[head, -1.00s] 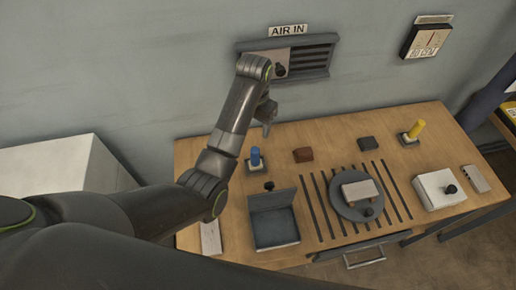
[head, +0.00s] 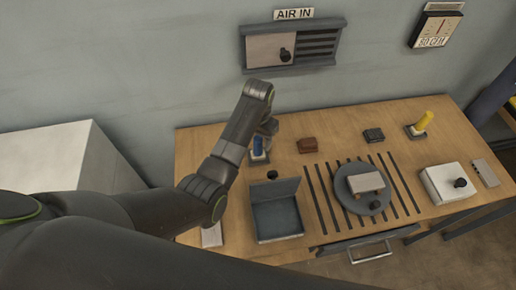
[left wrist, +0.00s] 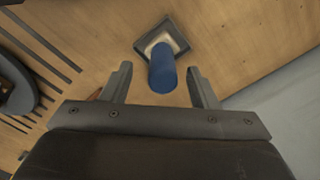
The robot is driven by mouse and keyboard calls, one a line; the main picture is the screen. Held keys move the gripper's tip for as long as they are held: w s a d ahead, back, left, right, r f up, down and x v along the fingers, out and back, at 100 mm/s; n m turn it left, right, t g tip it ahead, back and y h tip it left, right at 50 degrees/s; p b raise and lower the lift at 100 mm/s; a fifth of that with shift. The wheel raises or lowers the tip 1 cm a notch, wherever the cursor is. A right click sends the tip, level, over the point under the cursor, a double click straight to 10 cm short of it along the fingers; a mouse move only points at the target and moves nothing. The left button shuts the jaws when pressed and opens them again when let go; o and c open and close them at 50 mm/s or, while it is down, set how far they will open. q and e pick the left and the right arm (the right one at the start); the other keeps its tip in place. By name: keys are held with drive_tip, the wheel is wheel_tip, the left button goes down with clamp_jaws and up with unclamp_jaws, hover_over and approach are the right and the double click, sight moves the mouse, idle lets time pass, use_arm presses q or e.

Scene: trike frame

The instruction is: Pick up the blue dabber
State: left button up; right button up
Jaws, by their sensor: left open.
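The blue dabber (head: 258,146) stands upright in a small dark square holder with a pale top, at the back left of the wooden table. In the left wrist view the dabber (left wrist: 163,72) shows between the two fingers, with its square holder (left wrist: 150,36) beyond it. My left gripper (head: 268,128) is at the dabber, partly hidden by its own wrist in the head view. The left gripper (left wrist: 160,82) is open, one finger on each side of the dabber, with visible gaps. My right gripper is not in view.
A yellow dabber (head: 423,121) stands in a holder at the back right. A brown block (head: 307,145) and dark block (head: 374,135) lie between. An open grey box (head: 277,219) is in front. A round grey plate (head: 345,190) carries a block. A wall vent (head: 318,45) is behind.

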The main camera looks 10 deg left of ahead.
sight(258, 146)
use_arm(q)
drive_tip(key=shift+w+a+f+p, duration=0.15)
drive_tip(key=shift+f+p, duration=0.3)
drive_tip(key=shift+f, duration=2.15)
drive_tip(key=c, duration=1.1)
drive_tip(key=shift+o, duration=0.2)
drive_tip(key=shift+w+r, duration=0.1)
drive_tip(key=shift+r, duration=0.05)
wheel_tip(258, 146, up, 10)
drive_tip(key=shift+f+b, duration=0.1)
drive_tip(key=shift+b, duration=0.45)
